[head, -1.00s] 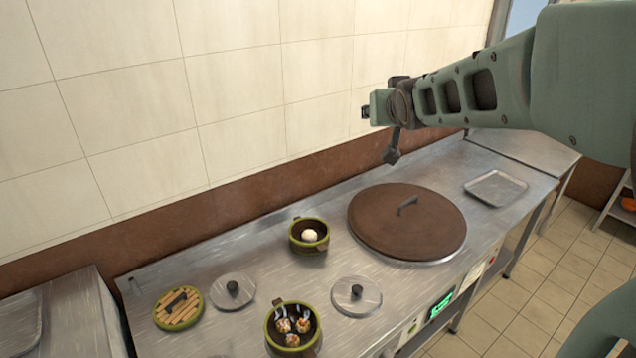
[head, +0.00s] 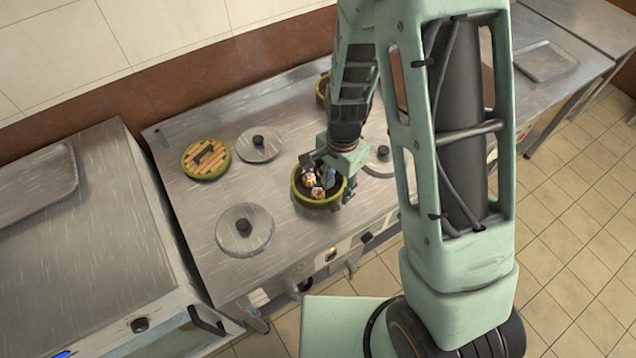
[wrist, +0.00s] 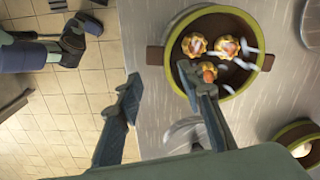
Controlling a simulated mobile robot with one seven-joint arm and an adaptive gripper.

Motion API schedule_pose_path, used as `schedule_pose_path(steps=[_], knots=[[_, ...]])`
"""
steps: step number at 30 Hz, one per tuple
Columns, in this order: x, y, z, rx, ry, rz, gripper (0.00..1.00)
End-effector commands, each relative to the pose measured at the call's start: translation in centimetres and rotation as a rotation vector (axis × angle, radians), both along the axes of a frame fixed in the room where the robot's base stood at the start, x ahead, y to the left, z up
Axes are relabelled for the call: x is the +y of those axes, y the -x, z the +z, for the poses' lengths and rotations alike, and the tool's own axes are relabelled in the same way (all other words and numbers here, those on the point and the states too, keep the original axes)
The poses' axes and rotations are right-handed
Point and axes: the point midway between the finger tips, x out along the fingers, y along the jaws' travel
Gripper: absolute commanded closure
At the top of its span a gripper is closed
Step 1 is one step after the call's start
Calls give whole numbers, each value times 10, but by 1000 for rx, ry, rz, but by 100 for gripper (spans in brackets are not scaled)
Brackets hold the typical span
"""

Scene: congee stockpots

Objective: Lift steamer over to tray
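A round green-rimmed steamer (head: 299,191) with several filled dumplings stands on the steel counter. It also shows in the wrist view (wrist: 243,18), with a brown handle (wrist: 155,56) on its left side. My gripper (wrist: 160,73) is open at this steamer; in the wrist view one finger overlaps the bowl and the other is outside the rim, apart from it. Whether either finger touches is unclear. In the head view my gripper (head: 335,178) partly covers the steamer. A second steamer (head: 321,90) is mostly hidden behind my arm. A shallow metal tray (head: 546,62) lies far right.
A round piece with wooden slats (head: 206,159) and metal lids (head: 259,144) (head: 244,230) lie left of the steamer. Another lid (head: 380,160) is partly hidden by my arm. Another tray (head: 36,185) lies on the left unit. Tiled floor is open in front.

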Motion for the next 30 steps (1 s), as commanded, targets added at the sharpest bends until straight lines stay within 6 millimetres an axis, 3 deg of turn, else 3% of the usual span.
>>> schedule_pose_path(steps=[8,18,28,30], knots=[[0,1,-17,-1,1,2,65],[0,3,-56,-1,1,2,65],[1,2,-62,-4,-1,2,65],[1,2,-62,-4,-1,2,70]])
